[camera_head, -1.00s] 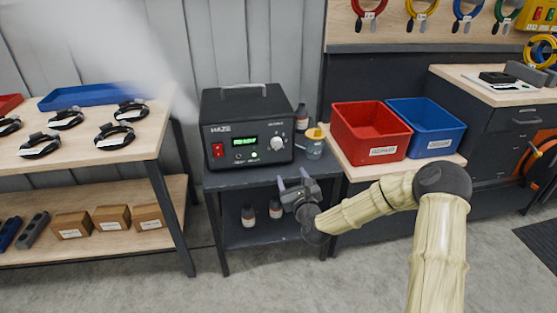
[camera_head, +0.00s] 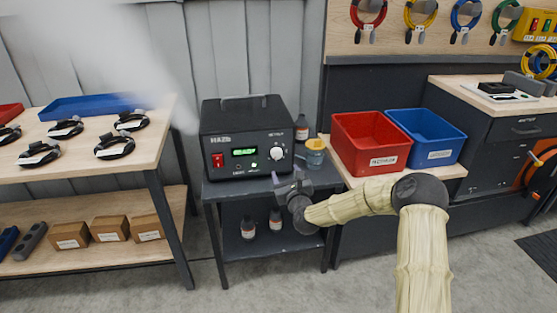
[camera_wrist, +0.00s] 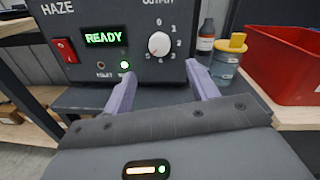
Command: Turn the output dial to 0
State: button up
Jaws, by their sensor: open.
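The output dial (camera_head: 277,153) is a round white knob on the front of a black HAZE machine (camera_head: 222,163). My gripper (camera_head: 285,177) is open and empty, just below and in front of the dial. In the wrist view the two pale purple fingers of my gripper (camera_wrist: 160,73) are spread on either side below the dial, apart from it.
The machine stands on a dark table (camera_head: 220,188). It has a red switch (camera_wrist: 65,50) and a lit green READY display (camera_wrist: 103,37). A yellow-lidded jar (camera_head: 315,154) and a bottle (camera_head: 301,128) stand to its right, then a red bin (camera_head: 368,158) and a blue bin (camera_head: 440,155).

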aim_at(277, 156)
jog(key=b+x, duration=0.1)
jog(key=x, duration=0.9)
jog(key=c, duration=1)
